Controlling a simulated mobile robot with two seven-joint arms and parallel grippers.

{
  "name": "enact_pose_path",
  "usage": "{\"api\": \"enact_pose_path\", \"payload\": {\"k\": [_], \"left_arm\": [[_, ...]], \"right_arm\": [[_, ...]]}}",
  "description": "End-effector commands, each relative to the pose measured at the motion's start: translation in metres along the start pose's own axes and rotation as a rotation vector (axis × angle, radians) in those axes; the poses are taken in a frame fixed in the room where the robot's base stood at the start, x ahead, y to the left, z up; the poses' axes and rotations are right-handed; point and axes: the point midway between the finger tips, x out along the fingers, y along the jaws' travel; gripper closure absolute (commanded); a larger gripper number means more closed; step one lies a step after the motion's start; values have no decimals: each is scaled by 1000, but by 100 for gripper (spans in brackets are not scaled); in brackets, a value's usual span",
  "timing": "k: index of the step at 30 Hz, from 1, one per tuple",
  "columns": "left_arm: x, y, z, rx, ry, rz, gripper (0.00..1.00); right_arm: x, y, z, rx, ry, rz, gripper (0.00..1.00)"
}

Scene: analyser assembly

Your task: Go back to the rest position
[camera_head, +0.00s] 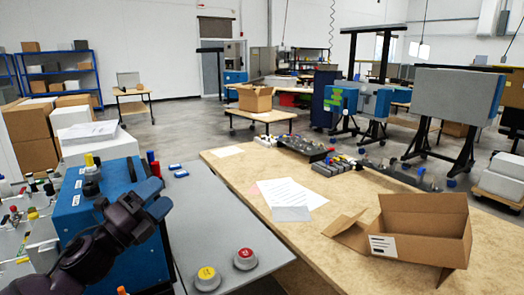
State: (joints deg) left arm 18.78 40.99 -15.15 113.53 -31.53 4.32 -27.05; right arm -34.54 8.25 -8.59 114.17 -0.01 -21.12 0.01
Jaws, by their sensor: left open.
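My left arm comes in from the lower left. Its dark gripper (148,196) is raised in front of a blue analyser housing (92,205) and hides part of its right side. The gripper is open, and I see nothing held in it. I cannot tell from this view how far apart the gripper and the housing are. My right gripper is not in view.
A grey tabletop (215,215) holds yellow (206,278) and red (245,258) round buttons. A wooden table (330,235) carries papers (290,195), an open cardboard box (425,232) and several small parts. Open floor (170,125) lies behind.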

Motion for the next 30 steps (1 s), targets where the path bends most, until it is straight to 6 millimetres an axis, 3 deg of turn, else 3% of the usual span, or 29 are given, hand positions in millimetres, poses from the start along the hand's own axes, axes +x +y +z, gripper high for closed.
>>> {"api": "enact_pose_path", "payload": {"k": [8, 16, 22, 30], "left_arm": [[-91, 70, -15, -502, -481, 235, 32], [-209, 122, -61, -941, -961, 507, 32], [-296, 134, -116, -1205, -1301, 714, 32], [-358, 125, -168, -1384, -1566, 886, 32]], "right_arm": [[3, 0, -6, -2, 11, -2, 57], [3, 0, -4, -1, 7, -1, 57], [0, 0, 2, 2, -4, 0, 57], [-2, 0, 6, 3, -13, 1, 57]]}}
